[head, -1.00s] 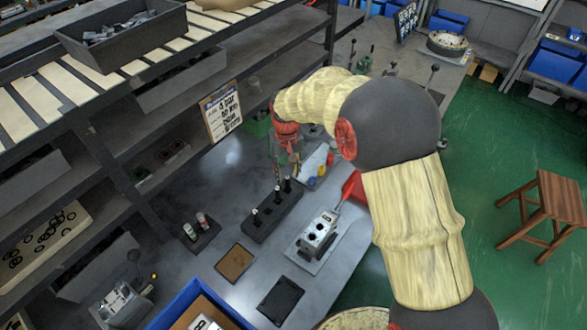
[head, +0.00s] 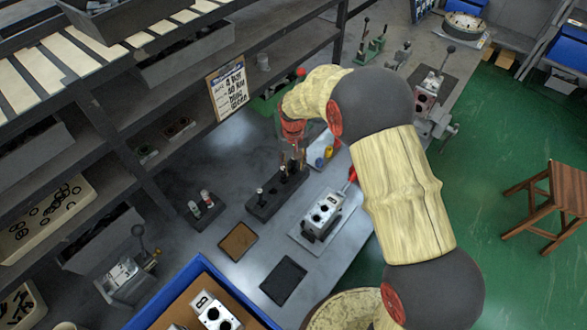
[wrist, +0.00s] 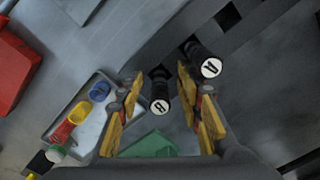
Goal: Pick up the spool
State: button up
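A dark rack (head: 264,207) on the grey bench holds upright dark spools in a row. My gripper (head: 297,156) points down at the far end of the rack, partly hiding the spools there. In the wrist view my gripper (wrist: 157,82) has its yellow fingers apart. A black spool with a white end marked "B" (wrist: 159,98) shows between the fingers. A second spool marked "A" (wrist: 207,62) is just beyond the right finger. I cannot tell whether either finger touches a spool.
A valve block (head: 321,214) sits right of the rack. A tray with coloured parts (wrist: 83,112) and a red object (wrist: 15,65) lie to the left in the wrist view. A brown pad (head: 238,241), a black pad (head: 284,280) and a blue bin (head: 195,275) are nearer. Shelves stand left.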

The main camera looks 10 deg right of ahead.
jog(key=shift+c, duration=0.2)
grip_shut()
dwell(0.3)
jog(key=shift+r, duration=0.1)
